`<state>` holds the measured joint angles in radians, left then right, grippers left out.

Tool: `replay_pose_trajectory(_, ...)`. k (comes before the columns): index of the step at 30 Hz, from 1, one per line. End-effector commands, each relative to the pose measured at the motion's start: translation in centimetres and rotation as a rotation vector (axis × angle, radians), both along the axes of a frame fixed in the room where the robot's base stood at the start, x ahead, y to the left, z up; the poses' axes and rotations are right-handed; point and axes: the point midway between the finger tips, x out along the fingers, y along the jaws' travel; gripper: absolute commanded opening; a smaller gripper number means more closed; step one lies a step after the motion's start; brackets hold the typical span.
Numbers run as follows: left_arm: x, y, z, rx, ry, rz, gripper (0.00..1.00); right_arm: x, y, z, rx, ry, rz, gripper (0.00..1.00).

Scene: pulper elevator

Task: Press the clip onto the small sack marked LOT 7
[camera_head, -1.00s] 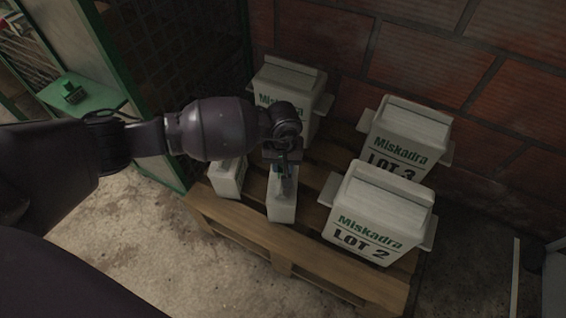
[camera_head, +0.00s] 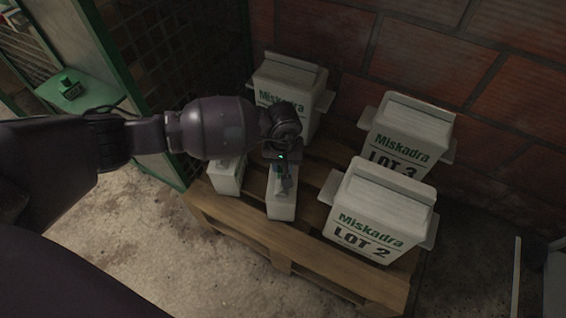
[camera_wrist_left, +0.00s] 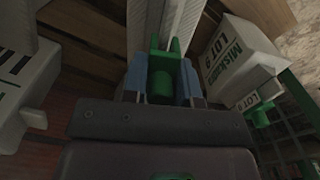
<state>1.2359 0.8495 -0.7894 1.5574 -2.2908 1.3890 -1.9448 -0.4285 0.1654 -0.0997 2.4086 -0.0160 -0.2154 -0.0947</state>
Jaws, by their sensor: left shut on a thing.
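My left gripper (camera_head: 283,183) is over the small white sack (camera_head: 282,206) at the front middle of the pallet. In the left wrist view its fingers (camera_wrist_left: 163,88) are shut on a green clip (camera_wrist_left: 162,66). The clip's two prongs point at the pale top ridge of this sack (camera_wrist_left: 165,22); I cannot tell whether they touch it. The sack's marking is not readable here. My right gripper is not in view.
Another small sack (camera_head: 227,177) stands to the left; in the wrist view it (camera_wrist_left: 237,55) reads like LOT 9, with a tagged green clip nearby. Large sacks LOT 2 (camera_head: 380,212) and LOT 3 (camera_head: 408,135) stand right. A green shelf (camera_head: 95,100) is left.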

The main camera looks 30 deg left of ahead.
Motion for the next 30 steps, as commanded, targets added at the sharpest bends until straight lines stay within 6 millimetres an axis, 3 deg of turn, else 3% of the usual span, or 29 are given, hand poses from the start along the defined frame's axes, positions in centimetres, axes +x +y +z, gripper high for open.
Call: replay_pose_trajectory(30, 0.0, 0.0, -1.3, 0.000, 0.001, 0.000, 0.05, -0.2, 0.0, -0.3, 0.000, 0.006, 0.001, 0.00)
